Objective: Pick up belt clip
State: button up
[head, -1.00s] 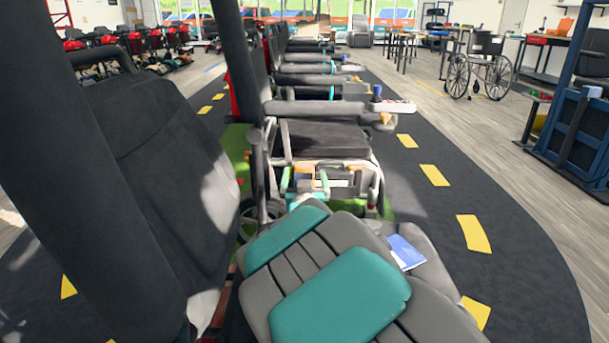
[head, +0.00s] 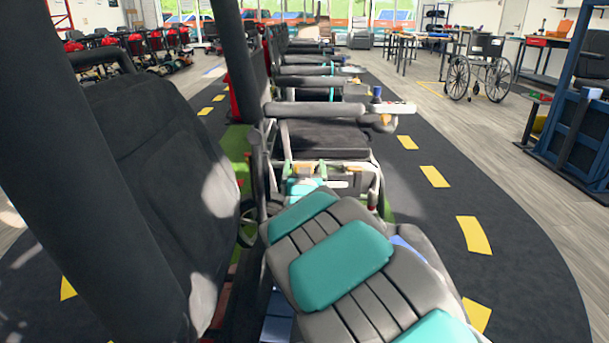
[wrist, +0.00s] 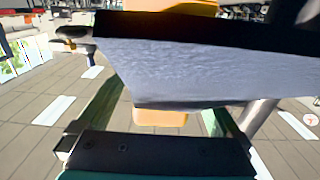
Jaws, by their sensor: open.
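My gripper (head: 307,169) is at the front of the nearest scooter's seat in the head view. Its green fingers stand apart, open, and they also show in the wrist view (wrist: 160,108). An orange piece (wrist: 160,118) lies between the fingers there, partly hidden by a pale grey panel with a dark top edge (wrist: 215,72). More orange shows above that panel. I cannot tell for certain whether the orange piece is the belt clip, or whether the fingers touch it. My grey and teal arm hides part of the scooter.
A row of scooters with dark seats (head: 325,137) runs away from me. The dark lane with yellow dashes (head: 434,176) on the right is clear. A wheelchair (head: 480,68) stands farther right.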

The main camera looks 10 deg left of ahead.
jog(key=shift+c, duration=0.2)
grip_shut()
dwell(0.5)
